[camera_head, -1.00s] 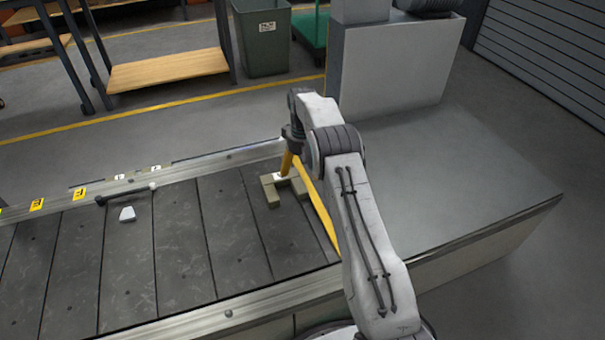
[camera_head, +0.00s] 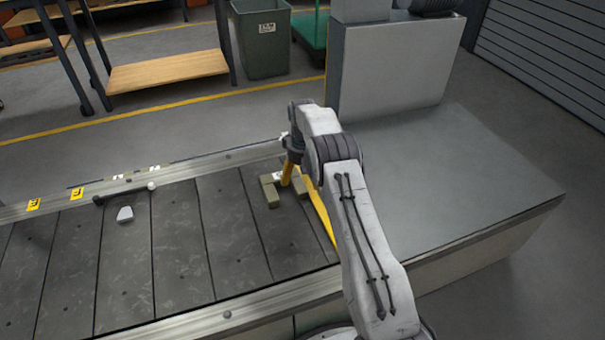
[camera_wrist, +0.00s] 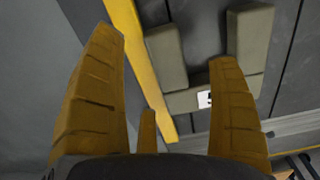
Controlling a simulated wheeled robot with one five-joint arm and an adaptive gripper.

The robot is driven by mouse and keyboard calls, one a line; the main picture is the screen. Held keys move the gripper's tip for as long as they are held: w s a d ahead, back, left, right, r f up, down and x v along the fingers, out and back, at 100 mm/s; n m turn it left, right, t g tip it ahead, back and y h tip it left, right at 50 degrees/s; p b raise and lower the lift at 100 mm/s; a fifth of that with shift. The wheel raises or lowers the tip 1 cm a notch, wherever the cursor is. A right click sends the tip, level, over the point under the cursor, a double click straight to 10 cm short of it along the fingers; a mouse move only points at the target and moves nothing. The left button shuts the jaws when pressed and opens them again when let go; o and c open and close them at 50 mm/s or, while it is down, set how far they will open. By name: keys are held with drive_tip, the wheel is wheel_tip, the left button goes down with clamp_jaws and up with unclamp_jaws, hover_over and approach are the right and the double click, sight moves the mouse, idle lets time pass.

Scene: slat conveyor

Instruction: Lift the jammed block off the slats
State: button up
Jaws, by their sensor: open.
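The jammed block is a khaki U-shaped piece (camera_head: 271,192) with a white label, lying on the dark slats (camera_head: 232,240) at their right end, beside a yellow strip (camera_head: 318,212). My gripper (camera_head: 287,172) is over it and partly hides it. In the wrist view, my gripper (camera_wrist: 167,46) is open, with one arm of the block (camera_wrist: 166,55) showing between its two ochre fingers. The block's other arm lies beyond the right finger, which covers part of the crosspiece. The yellow strip also passes between the fingers. I cannot tell whether a finger touches the block.
A small pale piece (camera_head: 125,214) and a dark rod (camera_head: 122,193) with a pale knob lie at the left of the conveyor. Metal rails (camera_head: 228,314) edge the slats. A grey plate (camera_head: 460,190) and a tall housing (camera_head: 392,75) stand to the right.

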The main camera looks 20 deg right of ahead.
sight(302, 185)
drive_tip(key=shift+f+b, duration=0.5)
drive_tip(key=shift+f, duration=1.25)
drive_tip(key=shift+c, duration=0.2)
drive_tip(key=c, duration=1.3)
